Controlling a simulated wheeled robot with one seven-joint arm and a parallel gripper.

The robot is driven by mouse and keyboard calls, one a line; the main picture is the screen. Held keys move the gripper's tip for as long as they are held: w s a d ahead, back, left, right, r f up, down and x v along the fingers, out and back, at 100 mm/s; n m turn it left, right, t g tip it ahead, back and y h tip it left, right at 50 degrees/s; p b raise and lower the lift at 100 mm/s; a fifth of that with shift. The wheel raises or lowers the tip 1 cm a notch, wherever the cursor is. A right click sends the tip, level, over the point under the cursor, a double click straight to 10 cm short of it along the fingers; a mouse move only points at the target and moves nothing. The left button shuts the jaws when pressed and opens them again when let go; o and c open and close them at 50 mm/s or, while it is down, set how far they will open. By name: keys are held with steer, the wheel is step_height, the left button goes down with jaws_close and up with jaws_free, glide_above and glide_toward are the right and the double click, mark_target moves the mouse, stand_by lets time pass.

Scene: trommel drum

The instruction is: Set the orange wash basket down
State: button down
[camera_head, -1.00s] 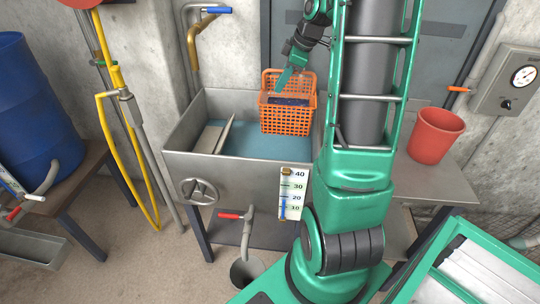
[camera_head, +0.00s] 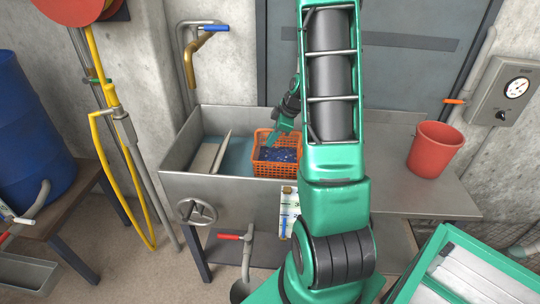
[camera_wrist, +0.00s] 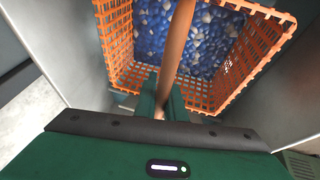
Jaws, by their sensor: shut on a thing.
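The orange wash basket (camera_head: 275,169) is inside the grey metal sink (camera_head: 235,188), toward its right side. Blue and grey stones (camera_head: 277,154) lie in the basket. My gripper (camera_head: 277,137) is at the basket's top. In the wrist view my gripper (camera_wrist: 162,110) is shut on the basket's handle, which runs up over the stones; the mesh walls of the basket (camera_wrist: 118,45) spread to both sides. The sink's front wall hides the basket's underside, so I cannot tell whether it touches the bottom.
A pale board (camera_head: 205,156) leans in the sink's left part, beside bluish water (camera_head: 237,155). A brass tap (camera_head: 195,55) stands behind. A red bucket (camera_head: 435,150) is on the metal bench (camera_head: 400,190) to the right. A blue barrel (camera_head: 30,135) is far left.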

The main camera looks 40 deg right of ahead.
steer(key=shift+f, duration=2.45)
steer(key=c, duration=1.8)
jaws_free()
steer(key=shift+f, duration=0.1)
steer(key=shift+c, duration=0.2)
steer(key=v, duration=1.1)
steer(key=s+a+r+m+g, duration=0.2)
steer(key=s+a+r+m, duration=0.3)
steer(key=s, duration=0.7)
steer(key=s+a+r+m+g+h, duration=0.1)
steer(key=s+a+r+m+g, duration=0.2)
steer(key=s+a+m, duration=0.7)
steer(key=s+a+r, duration=0.2)
steer(key=a, duration=0.1)
steer(key=shift+s, duration=0.1)
